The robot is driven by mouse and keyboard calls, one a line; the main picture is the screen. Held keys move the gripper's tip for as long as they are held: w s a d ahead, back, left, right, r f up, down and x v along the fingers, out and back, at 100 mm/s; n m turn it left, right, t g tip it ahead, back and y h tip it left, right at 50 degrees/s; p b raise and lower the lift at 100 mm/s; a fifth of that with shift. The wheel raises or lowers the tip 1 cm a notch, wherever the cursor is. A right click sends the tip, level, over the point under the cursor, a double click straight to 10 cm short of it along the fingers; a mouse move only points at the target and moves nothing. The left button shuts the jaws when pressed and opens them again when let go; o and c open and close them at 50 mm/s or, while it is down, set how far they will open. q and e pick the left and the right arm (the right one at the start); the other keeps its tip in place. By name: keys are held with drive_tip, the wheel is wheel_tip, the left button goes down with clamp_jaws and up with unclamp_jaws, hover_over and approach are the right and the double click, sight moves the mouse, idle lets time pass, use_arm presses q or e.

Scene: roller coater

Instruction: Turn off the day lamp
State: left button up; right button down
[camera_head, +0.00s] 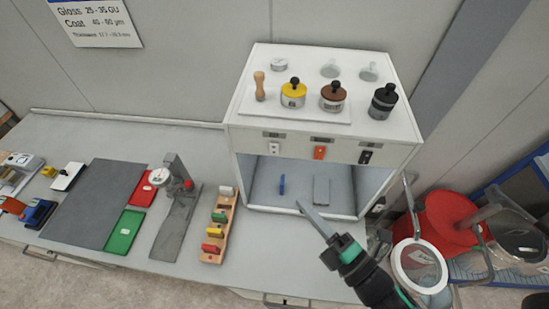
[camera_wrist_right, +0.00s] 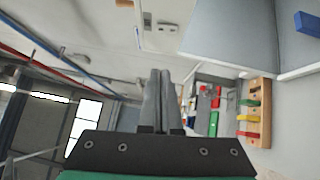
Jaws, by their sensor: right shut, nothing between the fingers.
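A white light booth (camera_head: 322,110) stands on the bench in the head view. The label text is too small to read, so I cannot tell which is the day lamp's. My right gripper (camera_head: 302,206) is shut and empty, in front of the booth's opening and below the switches in the picture, apart from them. In the right wrist view its closed fingers (camera_wrist_right: 160,75) point toward a pale panel with a white switch (camera_wrist_right: 167,28). My left gripper is out of view.
A wooden rack with colored pieces (camera_head: 213,248), a gauge stand (camera_head: 178,205) and a grey mat (camera_head: 92,205) lie left.

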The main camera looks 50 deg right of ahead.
drive_tip(key=p, duration=0.4)
approach(274, 149)
drive_tip(key=w+a+r, duration=0.1)
drive_tip(key=w+a, duration=0.2)
drive_tip(key=w, duration=0.2)
drive_tip(key=shift+w+d+r+p, duration=0.15)
drive_tip(key=shift+w+d, duration=0.15)
drive_tip(key=shift+d, duration=0.25)
drive_tip(key=shift+w+d+f+p, duration=0.1)
drive_tip(key=shift+w+d, duration=0.2)
drive_tip(key=shift+d, duration=0.25)
drive_tip(key=shift+w+d+r+p, duration=0.15)
drive_tip(key=shift+w+d, duration=0.15)
drive_tip(key=shift+d, duration=0.25)
